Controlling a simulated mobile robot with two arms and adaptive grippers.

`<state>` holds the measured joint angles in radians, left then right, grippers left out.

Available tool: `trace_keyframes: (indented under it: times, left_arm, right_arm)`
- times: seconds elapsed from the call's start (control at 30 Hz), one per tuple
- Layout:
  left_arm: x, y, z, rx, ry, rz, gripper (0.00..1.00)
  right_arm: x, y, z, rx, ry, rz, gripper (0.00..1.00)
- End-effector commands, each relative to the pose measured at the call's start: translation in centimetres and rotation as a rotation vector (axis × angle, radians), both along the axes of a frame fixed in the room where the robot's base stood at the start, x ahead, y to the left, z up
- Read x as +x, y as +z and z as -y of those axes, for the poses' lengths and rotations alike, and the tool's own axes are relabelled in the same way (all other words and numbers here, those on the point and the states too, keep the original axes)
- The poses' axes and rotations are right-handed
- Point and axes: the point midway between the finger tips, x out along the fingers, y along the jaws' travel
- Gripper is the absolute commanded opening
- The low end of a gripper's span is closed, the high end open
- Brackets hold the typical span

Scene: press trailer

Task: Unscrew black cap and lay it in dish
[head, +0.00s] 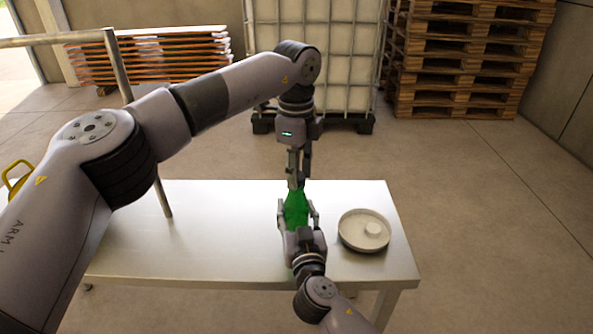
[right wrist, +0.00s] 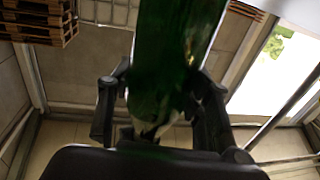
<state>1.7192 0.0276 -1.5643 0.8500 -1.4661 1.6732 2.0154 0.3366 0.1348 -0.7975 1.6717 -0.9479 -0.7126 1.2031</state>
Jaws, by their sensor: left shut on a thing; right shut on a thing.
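A green bottle (head: 296,208) stands upright on the white table (head: 210,225). My right gripper (head: 298,216) is shut on the bottle's body from the near side. The bottle (right wrist: 170,60) also fills the middle of the right wrist view, between the two fingers. My left gripper (head: 298,180) points straight down from above and is shut at the top of the bottle. Its fingers hide the black cap, so I cannot see the cap itself. A round, shallow dish (head: 350,236) with a pale inside and a small raised centre sits on the table to the right of the bottle.
The table is bare left of the bottle, and the dish is near its right edge. A railing post (head: 150,160) stands at the left. Stacked pallets (head: 465,60) and a white caged tank (head: 330,55) stand on the floor behind, clear of the table.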

Motion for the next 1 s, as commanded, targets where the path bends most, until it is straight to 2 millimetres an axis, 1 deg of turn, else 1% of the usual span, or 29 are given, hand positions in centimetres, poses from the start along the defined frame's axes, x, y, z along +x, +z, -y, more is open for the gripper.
trace_keyframes:
  times: [0.47, 1.0]
  left_arm:
    - [0.0, 0.1, 0.0, 0.000, -0.003, 0.001, 0.00]
    - [0.0, 1.9, 0.0, 0.000, -0.003, 0.001, 0.00]
  right_arm:
    - [0.0, 0.0, 0.0, -0.001, 0.000, -0.001, 0.00]
    - [0.0, -0.1, 0.0, 0.000, 0.001, -0.001, 0.00]
